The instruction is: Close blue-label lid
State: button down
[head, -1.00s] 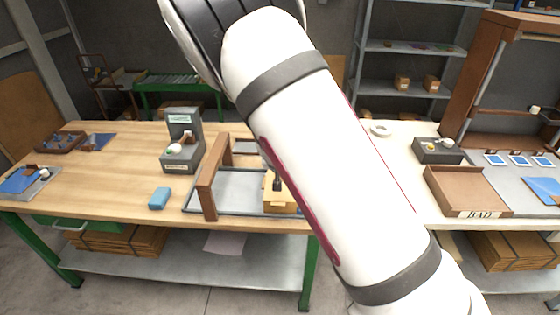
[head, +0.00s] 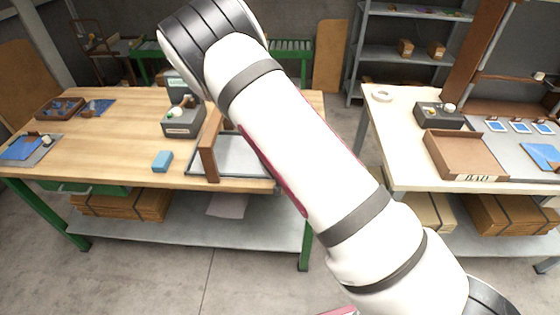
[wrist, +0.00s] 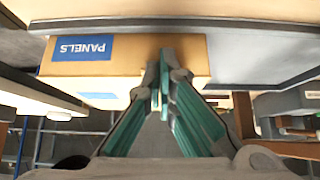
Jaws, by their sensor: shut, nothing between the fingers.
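A tan box (wrist: 120,68) with a blue label (wrist: 83,48) reading "PANELS" fills the upper left and middle of the wrist view. A second blue patch (wrist: 100,96) shows just below the labelled face. My gripper (wrist: 160,65) is shut and empty, with its green-grey fingertips overlapping the tan face right of the label. I cannot tell whether they touch it. I cannot tell how far the lid is open. In the head view, my arm hides both the box and my gripper.
A grey tray (head: 240,158) with a brown wooden frame (head: 208,150) stands on the wooden table (head: 110,140). A blue block (head: 162,161) lies left of it, and a grey device (head: 182,122) stands behind. A white table (head: 400,150) with a brown bin (head: 465,158) stands at the right, beyond a floor gap.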

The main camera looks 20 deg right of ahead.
jog(key=shift+s+f, duration=0.1)
jog(key=shift+f, duration=0.3)
jog(key=shift+w+d+f+b, duration=0.2)
jog(key=shift+w+f+b, duration=0.1)
jog(key=shift+w+b, duration=0.25)
jog(key=shift+w+r+p, duration=0.15)
jog(key=shift+r+p, duration=0.2)
jog(key=shift+r, duration=0.2)
jog(key=s+a, duration=0.3)
jog(key=s, duration=0.6)
jog(key=shift+s+f, duration=0.2)
jog(key=shift+s, duration=0.05)
